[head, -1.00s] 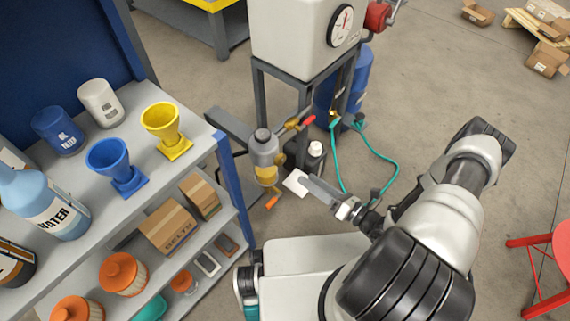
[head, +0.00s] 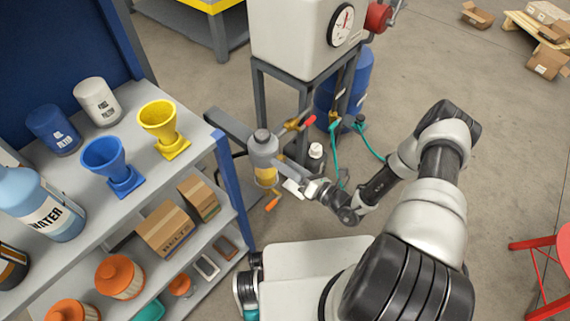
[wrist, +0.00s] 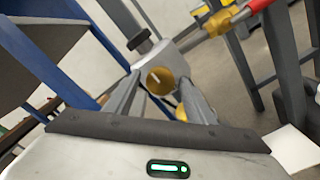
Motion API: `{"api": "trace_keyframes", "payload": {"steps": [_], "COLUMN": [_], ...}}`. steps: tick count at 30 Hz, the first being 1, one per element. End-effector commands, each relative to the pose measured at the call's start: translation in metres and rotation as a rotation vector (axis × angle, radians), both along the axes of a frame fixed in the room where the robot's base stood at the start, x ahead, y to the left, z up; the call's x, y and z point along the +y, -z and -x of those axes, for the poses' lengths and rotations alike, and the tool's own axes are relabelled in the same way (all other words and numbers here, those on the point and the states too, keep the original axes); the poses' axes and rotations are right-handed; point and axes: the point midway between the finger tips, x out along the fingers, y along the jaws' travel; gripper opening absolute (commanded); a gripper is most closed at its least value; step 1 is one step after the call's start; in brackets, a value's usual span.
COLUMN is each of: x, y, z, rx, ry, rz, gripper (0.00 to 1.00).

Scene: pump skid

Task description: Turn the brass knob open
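The brass knob (wrist: 160,80) is a round gold disc with a pale pointer line, on the grey body (wrist: 184,52) of a fitting. In the wrist view my gripper (wrist: 158,84) is open, with one finger on each side of the knob. I cannot tell whether the fingers touch it. In the head view my gripper (head: 298,187) is beside the grey and yellow filter unit (head: 264,150), on its right. The knob's face cannot be made out in the head view.
A red-handled valve (head: 309,121) and brass pipe fittings are just above and right of the unit. An orange lever (head: 272,202) hangs below it. A shelf with a blue post (head: 231,180) stands to the left. A teal hose (head: 366,143) runs behind my arm.

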Motion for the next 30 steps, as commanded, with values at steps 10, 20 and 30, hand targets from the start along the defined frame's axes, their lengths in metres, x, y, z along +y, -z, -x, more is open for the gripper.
{"api": "trace_keyframes", "payload": {"steps": [10, 20, 30], "x": [-0.0002, -0.0006, -0.0005], "y": [0.0, -0.0001, -0.0006], "z": [0.0004, 0.0004, 0.0004], "rx": [-0.002, -0.078, -0.284], "ry": [0.0, 0.002, 0.002], "rz": [0.002, 0.078, 0.283], "gripper": [0.12, 0.12, 0.12]}}
